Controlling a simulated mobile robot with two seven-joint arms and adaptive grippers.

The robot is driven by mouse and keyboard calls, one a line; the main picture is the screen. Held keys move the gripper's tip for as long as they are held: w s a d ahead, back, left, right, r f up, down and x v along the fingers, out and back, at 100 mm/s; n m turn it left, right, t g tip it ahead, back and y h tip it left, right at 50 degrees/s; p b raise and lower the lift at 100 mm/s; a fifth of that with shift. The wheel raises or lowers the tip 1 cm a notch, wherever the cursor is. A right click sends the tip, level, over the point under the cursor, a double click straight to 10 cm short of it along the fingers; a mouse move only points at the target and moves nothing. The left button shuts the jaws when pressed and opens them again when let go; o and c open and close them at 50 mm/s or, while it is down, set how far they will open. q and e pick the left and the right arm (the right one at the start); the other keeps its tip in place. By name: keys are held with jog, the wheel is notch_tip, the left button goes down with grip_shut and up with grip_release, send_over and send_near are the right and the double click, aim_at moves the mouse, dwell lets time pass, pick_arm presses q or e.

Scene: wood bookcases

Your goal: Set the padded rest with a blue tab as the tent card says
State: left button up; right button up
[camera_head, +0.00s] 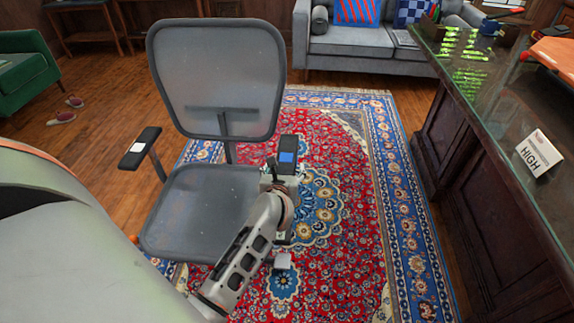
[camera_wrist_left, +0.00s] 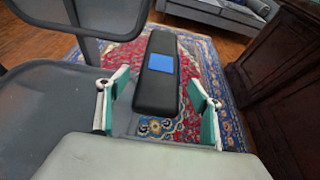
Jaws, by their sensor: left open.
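The grey mesh office chair (camera_head: 215,200) stands on the rug with two padded armrests. The black padded rest with a blue tab (camera_head: 288,151) is on the chair's right side; its blue tab faces up. It also shows in the left wrist view (camera_wrist_left: 156,88). The tent card (camera_head: 539,152) on the glass-topped counter reads "HIGH". My left gripper (camera_head: 282,172) is open at the near end of this rest. In the left wrist view its fingers (camera_wrist_left: 160,102) stand on either side of the pad, with gaps showing. The rest's post is mostly hidden by my arm.
The other armrest (camera_head: 140,148) carries a white tab and looks lower. The dark wooden counter (camera_head: 500,210) stands to the right, a grey sofa (camera_head: 365,42) behind, a green armchair (camera_head: 25,70) far left. Patterned rug (camera_head: 355,200) lies clear between chair and counter.

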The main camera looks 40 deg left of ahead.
aim_at(285, 165)
pick_arm(q)
jog(key=x, duration=0.2)
jog(key=shift+w+a+f, duration=0.1)
jog(key=shift+a+f, duration=0.05)
jog(key=shift+f, duration=0.1)
jog(key=shift+w+a+b, duration=0.2)
jog(key=shift+w+b, duration=0.1)
jog(key=shift+w, duration=0.15)
pick_arm(e)
jog(key=shift+w+a+r, duration=0.1)
jog(key=shift+w+r, duration=0.2)
jog(key=shift+w, duration=0.2)
